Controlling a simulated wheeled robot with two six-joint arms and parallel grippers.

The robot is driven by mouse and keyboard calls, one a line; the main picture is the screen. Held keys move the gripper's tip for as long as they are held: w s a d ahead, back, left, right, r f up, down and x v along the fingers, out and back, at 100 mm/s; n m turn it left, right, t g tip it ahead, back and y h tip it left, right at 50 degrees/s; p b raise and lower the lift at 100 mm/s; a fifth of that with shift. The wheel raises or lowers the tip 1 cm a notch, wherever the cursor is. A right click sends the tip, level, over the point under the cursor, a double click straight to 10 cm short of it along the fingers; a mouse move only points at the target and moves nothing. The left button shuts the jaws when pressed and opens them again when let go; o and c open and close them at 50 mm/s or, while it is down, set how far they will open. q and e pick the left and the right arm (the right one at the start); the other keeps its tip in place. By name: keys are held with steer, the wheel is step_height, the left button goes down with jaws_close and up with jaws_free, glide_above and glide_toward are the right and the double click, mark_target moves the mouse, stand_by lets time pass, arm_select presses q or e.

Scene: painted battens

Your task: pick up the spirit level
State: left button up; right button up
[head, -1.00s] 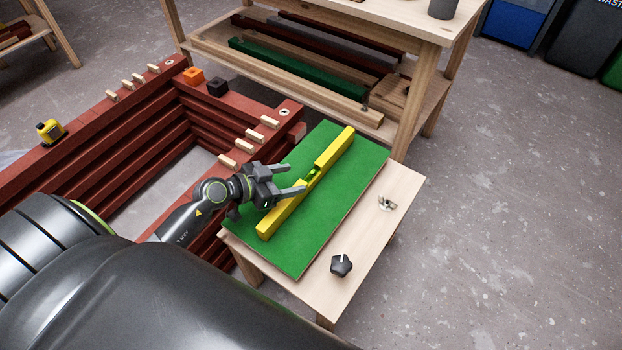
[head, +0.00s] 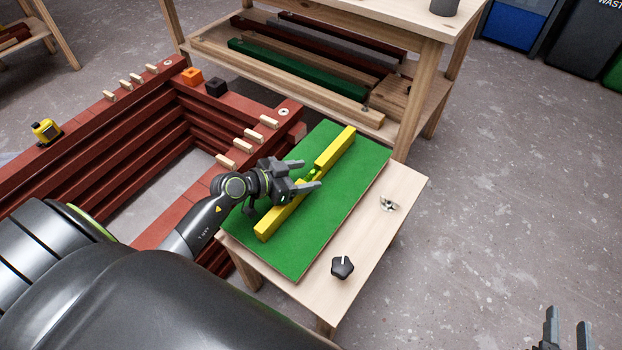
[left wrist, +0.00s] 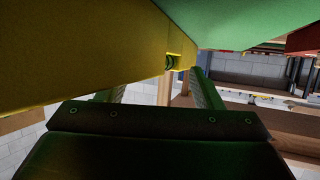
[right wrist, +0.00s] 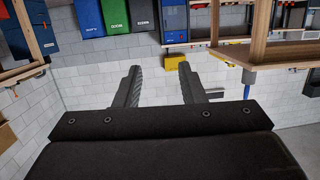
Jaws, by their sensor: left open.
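The yellow spirit level (head: 335,148) lies diagonally on a green board on a small wooden table, its vial showing near the middle. My left gripper (head: 310,175) is open with its fingers over the level around the vial, hiding part of it. I cannot tell if the fingers touch it. In the left wrist view the level (left wrist: 75,50) fills the upper left, its vial close to the open fingertips (left wrist: 150,85). My right gripper (head: 567,320) is at the lower right of the head view, away from the table. In the right wrist view it is open and empty (right wrist: 158,68).
The green board (head: 350,190) covers most of the small table (head: 405,178). A black star knob (head: 342,267) and a metal wing nut (head: 388,204) lie on its bare right side. Stacked red battens (head: 110,120) stand at left. A shelf bench (head: 430,90) stands behind.

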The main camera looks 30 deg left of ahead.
arm_select(q)
steer(key=shift+w+d, duration=0.15)
steer(key=shift+w, duration=0.1)
steer(key=shift+f, duration=0.1)
steer(key=c, duration=1.3)
arm_select(e)
steer(key=shift+w+r+t, duration=0.2)
steer(key=shift+r+t, duration=0.3)
steer(key=shift+r, duration=0.35)
